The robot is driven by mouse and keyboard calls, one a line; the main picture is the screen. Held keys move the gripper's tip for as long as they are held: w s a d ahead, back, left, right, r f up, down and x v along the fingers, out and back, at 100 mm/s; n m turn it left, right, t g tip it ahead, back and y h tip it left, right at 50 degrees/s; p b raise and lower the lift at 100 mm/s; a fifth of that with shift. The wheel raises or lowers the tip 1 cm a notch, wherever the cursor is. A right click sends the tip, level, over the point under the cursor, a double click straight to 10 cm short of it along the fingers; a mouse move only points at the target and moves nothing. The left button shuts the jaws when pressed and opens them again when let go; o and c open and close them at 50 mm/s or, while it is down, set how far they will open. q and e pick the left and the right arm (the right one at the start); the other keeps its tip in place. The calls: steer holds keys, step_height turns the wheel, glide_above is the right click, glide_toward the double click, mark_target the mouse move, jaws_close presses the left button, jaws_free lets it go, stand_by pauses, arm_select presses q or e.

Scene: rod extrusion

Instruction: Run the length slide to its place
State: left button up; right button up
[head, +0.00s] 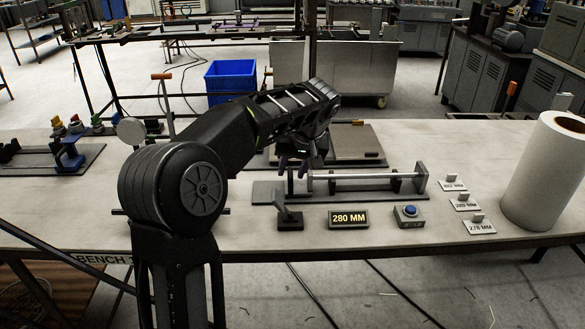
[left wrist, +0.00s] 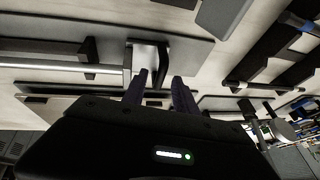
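The measuring jig is a grey base plate (head: 385,195) on the bench, with a pale rod (head: 365,176) lying along it and an upright end block (head: 420,178) at the right. A small metal upright, apparently the length slide (left wrist: 146,56), stands at the jig's left end, partly hidden by my gripper in the head view. My left gripper (head: 293,166) is just above that end, fingers apart. In the left wrist view the fingers (left wrist: 163,88) point at the upright, with a gap between them; contact cannot be told. My right gripper is not in view.
Several labelled blocks (head: 466,202) and a large white roll (head: 545,172) stand at the right. A flat board (head: 355,145) lies behind.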

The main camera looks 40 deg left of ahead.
arm_select(q)
steer(key=shift+c, duration=0.3)
jaws_close()
stand_by(0.3)
